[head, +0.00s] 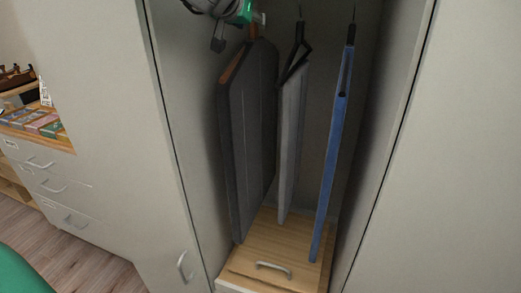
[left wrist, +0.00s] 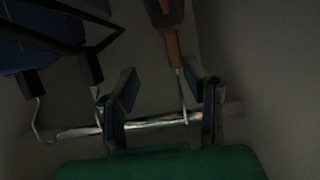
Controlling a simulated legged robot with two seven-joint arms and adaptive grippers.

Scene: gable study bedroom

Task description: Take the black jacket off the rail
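The black jacket (head: 250,130) hangs at the left in the open wardrobe, on a brown wooden hanger (head: 234,66). The hanger's neck also shows in the left wrist view (left wrist: 173,50), with its thin metal hook running to the rail (left wrist: 155,124). My left gripper (head: 238,32) is at the top of the wardrobe, by the hanger's top. In the left wrist view my left gripper (left wrist: 160,90) is open, one finger on each side of the hook, nearer the right one. It does not close on the hook. My right gripper is not in view.
A grey garment (head: 291,135) and a blue garment (head: 331,150) hang to the right on black hangers. A wooden drawer unit (head: 285,240) with a metal handle stands below. The wardrobe's side walls are close on both sides. A white drawer chest (head: 60,190) is at the left.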

